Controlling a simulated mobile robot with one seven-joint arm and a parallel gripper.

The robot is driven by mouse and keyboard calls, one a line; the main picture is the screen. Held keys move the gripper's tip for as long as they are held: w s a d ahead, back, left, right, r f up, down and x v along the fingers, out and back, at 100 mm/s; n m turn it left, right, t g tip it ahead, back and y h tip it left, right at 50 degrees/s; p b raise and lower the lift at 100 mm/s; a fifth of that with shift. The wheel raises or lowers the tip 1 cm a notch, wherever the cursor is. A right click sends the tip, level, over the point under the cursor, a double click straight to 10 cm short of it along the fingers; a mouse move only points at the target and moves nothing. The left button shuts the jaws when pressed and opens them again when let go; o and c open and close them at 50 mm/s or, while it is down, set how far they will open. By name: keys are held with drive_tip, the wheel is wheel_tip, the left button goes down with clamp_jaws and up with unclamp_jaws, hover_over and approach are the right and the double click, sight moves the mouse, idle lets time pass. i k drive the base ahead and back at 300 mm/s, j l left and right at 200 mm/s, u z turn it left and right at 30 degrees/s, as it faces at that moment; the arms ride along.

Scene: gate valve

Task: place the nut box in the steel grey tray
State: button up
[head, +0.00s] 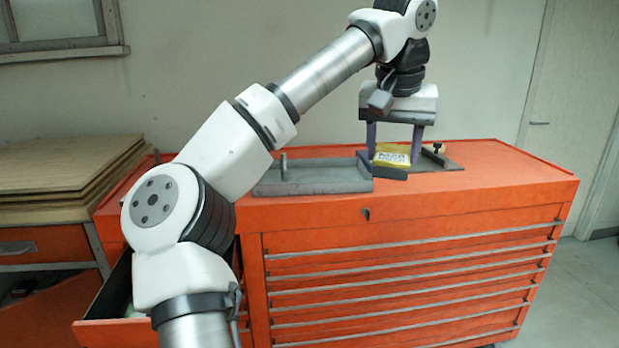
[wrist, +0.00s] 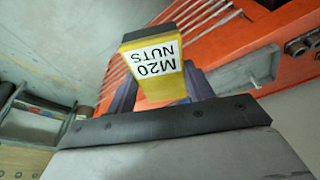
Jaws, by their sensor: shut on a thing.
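The nut box (head: 391,154) is yellow with a white label and a dark grey end. In the wrist view its label reads "M20 NUTS" on the box (wrist: 158,68). My gripper (head: 394,148) points down with its two purple fingers on either side of the box, shut on it. The fingers also show in the wrist view (wrist: 162,92), partly behind the box. The steel grey tray (head: 345,187) is low and rectangular, on top of the orange tool chest. The box is just right of the tray's right end; its exact height over the chest top is hard to tell.
A short metal post (head: 283,166) stands upright at the tray's left part. A dark plate with a small clamp-like fitting (head: 437,151) lies right of the box. The chest top (head: 505,168) is clear farther right. Stacked wooden boards (head: 65,172) are at left.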

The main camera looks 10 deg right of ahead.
sight(339, 179)
drive_tip(key=i, duration=1.35)
